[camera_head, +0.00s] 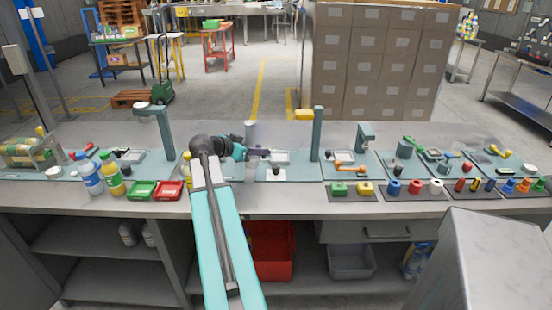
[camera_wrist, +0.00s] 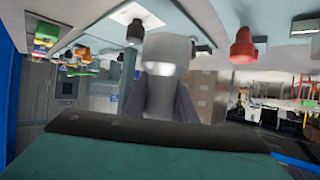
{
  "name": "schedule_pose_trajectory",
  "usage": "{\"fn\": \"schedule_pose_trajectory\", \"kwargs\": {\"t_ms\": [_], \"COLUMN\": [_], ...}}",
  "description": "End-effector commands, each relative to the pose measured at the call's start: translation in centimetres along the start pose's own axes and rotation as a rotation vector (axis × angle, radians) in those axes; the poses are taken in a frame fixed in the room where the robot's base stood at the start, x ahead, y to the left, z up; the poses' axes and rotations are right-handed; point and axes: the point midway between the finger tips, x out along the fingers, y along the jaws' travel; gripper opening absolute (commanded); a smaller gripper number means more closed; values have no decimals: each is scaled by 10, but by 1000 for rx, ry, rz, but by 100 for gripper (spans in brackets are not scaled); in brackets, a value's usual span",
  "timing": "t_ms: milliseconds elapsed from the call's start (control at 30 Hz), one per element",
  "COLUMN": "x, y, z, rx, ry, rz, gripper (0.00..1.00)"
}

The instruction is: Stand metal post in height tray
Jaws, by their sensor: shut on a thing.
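My gripper (camera_head: 266,152) reaches to the right above the bench, in the middle of the head view. In the wrist view its dark fingers (camera_wrist: 172,100) are shut on the metal post (camera_wrist: 167,55), a pale grey cylinder with a bright band. Any contact between post and tray cannot be told.
A grey-green upright (camera_head: 317,135) with a yellow arm on top stands right of the tray. Green (camera_head: 142,190) and red (camera_head: 168,190) bins and bottles are at the left. Coloured parts line the right front edge.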

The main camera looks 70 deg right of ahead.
Motion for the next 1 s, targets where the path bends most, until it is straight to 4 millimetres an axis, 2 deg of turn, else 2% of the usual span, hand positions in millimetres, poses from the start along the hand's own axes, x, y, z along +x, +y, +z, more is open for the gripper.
{"fn": "schedule_pose_trajectory", "kwargs": {"t_ms": [300,467,1000], "x": [1,11,94], "y": [0,0,-6], "z": [-2,-6,-38], "rx": [0,1,0], "ry": [2,2,0], "rz": [1,2,4], "gripper": [0,0,0]}}
